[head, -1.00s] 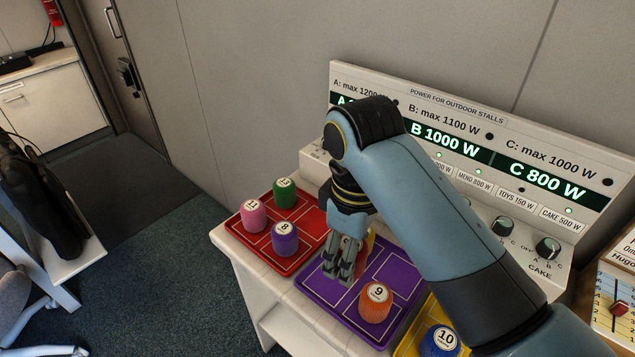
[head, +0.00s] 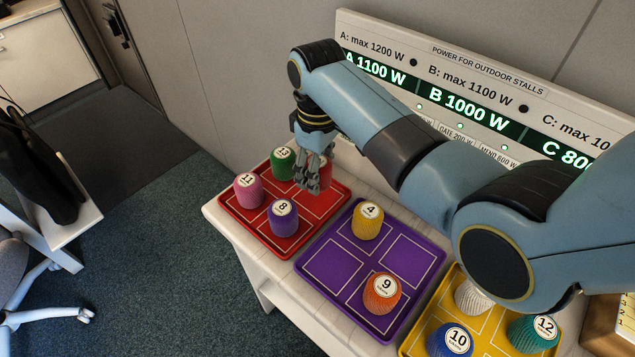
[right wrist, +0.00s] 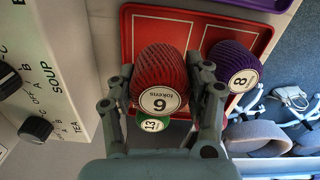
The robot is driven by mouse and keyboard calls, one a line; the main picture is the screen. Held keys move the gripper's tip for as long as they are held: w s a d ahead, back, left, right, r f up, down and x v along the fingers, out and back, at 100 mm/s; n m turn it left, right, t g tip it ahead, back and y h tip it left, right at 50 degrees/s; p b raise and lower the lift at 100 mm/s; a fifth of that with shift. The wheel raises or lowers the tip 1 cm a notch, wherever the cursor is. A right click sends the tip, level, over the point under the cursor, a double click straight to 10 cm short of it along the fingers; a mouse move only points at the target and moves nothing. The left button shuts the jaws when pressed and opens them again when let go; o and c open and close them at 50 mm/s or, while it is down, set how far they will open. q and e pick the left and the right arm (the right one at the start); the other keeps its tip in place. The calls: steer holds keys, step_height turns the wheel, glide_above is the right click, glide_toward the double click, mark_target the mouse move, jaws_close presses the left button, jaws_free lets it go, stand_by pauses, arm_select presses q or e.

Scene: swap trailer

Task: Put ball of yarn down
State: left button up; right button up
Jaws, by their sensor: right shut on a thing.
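My right gripper (head: 313,188) is shut on a red ball of yarn (head: 326,172). It holds the ball over the back right part of the red tray (head: 300,240). In the right wrist view the red ball (right wrist: 160,78) sits between the two fingers (right wrist: 163,100), its numbered label facing the camera. Whether it touches the tray is unclear. A green ball 13 (head: 282,163), a pink ball 11 (head: 248,190) and a purple ball 8 (head: 283,217) stand in the other compartments of the red tray. My left gripper is not in view.
The purple tray (head: 331,262) holds yellow ball 4 (head: 367,221) and orange ball 9 (head: 382,293), with two free compartments. The yellow tray (head: 488,345) holds several balls, partly hidden by my arm. A power panel (head: 480,85) stands behind.

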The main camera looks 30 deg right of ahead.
steer(key=shift+f, duration=0.4)
step_height(320, 180, down, 3)
steer(key=shift+r, duration=0.2)
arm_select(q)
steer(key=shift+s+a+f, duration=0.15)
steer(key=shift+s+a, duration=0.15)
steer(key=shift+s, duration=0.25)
arm_select(e)
steer(key=shift+f, duration=0.35)
steer(key=shift+f, duration=0.1)
steer(key=o, duration=1.1)
steer(key=shift+o, duration=0.2)
steer(key=shift+r, duration=0.45)
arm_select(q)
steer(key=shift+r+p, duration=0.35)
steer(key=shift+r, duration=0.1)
arm_select(e)
step_height(320, 180, up, 11)
steer(key=shift+r, duration=0.2)
